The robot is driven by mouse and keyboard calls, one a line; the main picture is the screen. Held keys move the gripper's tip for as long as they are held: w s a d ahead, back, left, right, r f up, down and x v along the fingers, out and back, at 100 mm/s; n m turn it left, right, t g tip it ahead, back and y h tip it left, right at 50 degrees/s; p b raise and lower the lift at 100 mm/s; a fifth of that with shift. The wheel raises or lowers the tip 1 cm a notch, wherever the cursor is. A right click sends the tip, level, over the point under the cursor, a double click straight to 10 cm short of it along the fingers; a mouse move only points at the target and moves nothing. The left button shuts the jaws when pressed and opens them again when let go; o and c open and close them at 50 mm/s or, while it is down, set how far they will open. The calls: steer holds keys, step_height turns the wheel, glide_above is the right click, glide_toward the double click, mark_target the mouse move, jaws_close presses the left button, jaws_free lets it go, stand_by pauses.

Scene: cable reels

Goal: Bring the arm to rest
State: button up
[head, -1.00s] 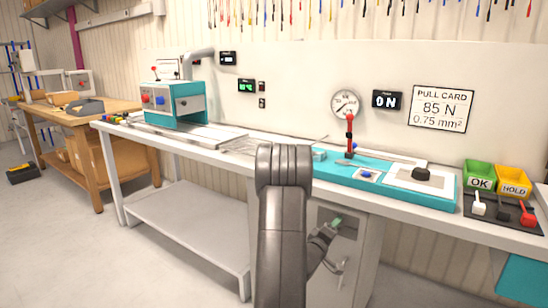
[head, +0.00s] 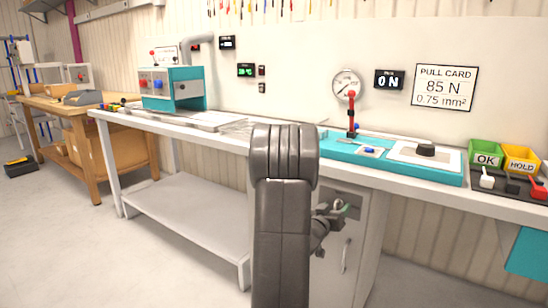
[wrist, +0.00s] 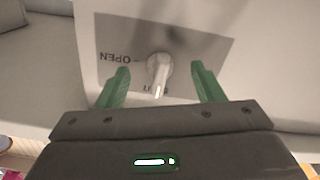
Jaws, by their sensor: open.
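My gripper (head: 341,208) is in front of the upper part of the cabinet under the bench, partly beside my raised arm in the head view. In the wrist view my gripper (wrist: 160,82) shows two green fingers spread apart with nothing clamped between them. A pale knob (wrist: 158,72) on a grey panel (wrist: 205,50) appears between the fingers. The panel carries the word OPEN to the knob's left, upside down in this view. Other lettering below the knob is partly hidden. I cannot tell how far the fingers are from the panel.
The white bench (head: 220,138) runs close above my gripper, with a teal pull tester (head: 395,166) on it. The cabinet (head: 350,275) has a vertical handle (head: 346,255). Green and yellow bins (head: 487,154) stand at right. Open floor (head: 70,245) lies at left.

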steer(key=m+b, duration=0.2)
steer(key=shift+m, duration=0.4)
stand_by(0.3)
